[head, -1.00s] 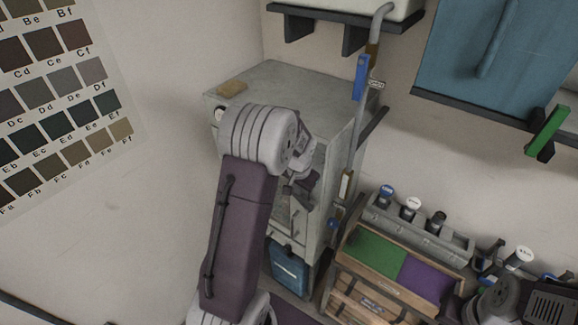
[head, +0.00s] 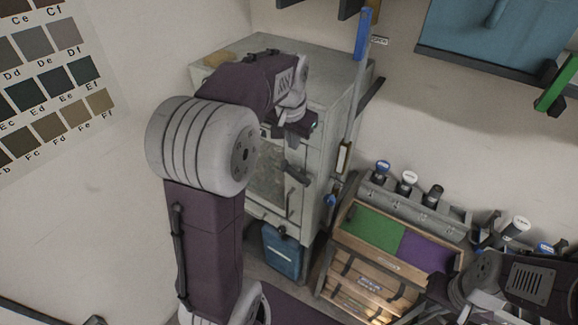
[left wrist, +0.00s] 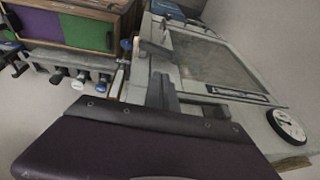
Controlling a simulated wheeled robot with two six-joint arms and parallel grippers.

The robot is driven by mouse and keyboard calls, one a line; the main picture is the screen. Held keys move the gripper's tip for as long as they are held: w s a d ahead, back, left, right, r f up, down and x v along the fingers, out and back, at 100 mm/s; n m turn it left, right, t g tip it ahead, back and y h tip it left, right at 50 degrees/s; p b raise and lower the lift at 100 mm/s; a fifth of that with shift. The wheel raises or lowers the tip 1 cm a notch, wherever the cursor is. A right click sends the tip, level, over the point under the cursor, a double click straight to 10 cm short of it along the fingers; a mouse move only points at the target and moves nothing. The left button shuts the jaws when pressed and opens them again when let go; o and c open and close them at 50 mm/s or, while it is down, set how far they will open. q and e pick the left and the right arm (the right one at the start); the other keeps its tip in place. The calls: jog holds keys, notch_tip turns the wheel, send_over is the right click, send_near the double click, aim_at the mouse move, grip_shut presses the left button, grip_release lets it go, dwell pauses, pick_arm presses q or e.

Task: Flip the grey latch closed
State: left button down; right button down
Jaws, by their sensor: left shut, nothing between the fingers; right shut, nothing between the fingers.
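The grey cabinet (head: 340,75) stands against the wall in the head view, with a windowed front door (head: 268,175). A dark grey latch (head: 297,173) sits at the right side of the door and slants down to the right. My left gripper (head: 279,131) is shut and empty, above and left of the latch, in front of the door's upper part. In the left wrist view its closed fingers (left wrist: 161,92) reach toward the door's edge; contact cannot be told. My right gripper (head: 440,290) is at the lower right, shut, far from the latch and partly cut off.
A vertical pipe with a blue handle (head: 362,35) runs right of the cabinet. A wooden drawer box with green and purple panels (head: 375,235) and a grey rack of knobs (head: 420,210) stand further right. A blue container (head: 283,255) is below. A round gauge (left wrist: 288,125) is on the cabinet.

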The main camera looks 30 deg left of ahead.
pick_arm(q)
jog(key=p, duration=0.2)
send_near(293, 170)
jog(key=shift+w+d+f, duration=0.3)
jog(key=shift+w+f, duration=0.05)
jog(key=shift+w, duration=0.15)
jog(key=shift+w+d+f, duration=0.25)
jog(key=shift+w+f, duration=0.1)
jog(key=shift+w, duration=0.1)
jog(key=f, duration=0.1)
jog(key=a+f, duration=0.1)
jog(key=f, duration=0.2)
jog(key=shift+s+a+p, duration=0.1)
jog(key=shift+a+p, duration=0.25)
jog(key=shift+a, duration=0.05)
jog(key=shift+d+f, duration=0.1)
jog(key=shift+f, duration=0.15)
jog(key=shift+f, duration=0.1)
